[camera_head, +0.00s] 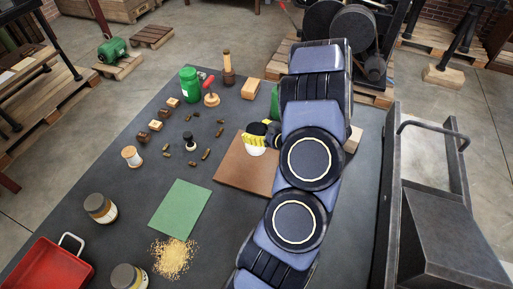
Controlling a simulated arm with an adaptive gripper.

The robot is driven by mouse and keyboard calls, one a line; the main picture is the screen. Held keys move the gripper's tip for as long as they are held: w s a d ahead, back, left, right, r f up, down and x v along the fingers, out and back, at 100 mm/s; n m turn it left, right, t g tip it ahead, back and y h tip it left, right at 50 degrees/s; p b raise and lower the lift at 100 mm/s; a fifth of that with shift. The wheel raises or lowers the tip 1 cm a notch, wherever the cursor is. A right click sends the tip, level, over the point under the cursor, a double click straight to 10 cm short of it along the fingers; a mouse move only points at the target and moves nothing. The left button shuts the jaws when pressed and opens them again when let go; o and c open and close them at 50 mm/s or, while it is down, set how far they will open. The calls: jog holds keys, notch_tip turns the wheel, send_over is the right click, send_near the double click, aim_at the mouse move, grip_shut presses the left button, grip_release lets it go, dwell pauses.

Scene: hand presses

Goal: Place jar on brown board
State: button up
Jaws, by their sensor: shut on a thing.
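The brown board (232,173) lies flat on the dark table, its right part hidden behind my arm. My gripper (258,138), with yellow-striped fingers, is over the board's far part. It is shut on a pale, rounded jar (255,152), mostly covered by the fingers. I cannot tell whether the jar touches the board or hangs just above it. Two other jars with dark lids and pale bodies stand at the left (100,208) and the front left (129,277).
A green mat (180,209), spilled grains (172,258) and a red tray (48,268) lie left of the board. A green container (189,84), a red-handled stamp (210,92) and several small brown pieces lie beyond. A grey metal frame (440,190) stands at the right.

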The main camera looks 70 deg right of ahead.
aim_at(263, 148)
jog(key=shift+f, duration=2.75)
jog(key=o, duration=1.1)
jog(key=shift+f, duration=0.15)
jog(key=shift+s+r, duration=0.25)
jog(key=v, duration=1.1)
jog(key=shift+s+a, duration=0.15)
jog(key=shift+a, duration=0.15)
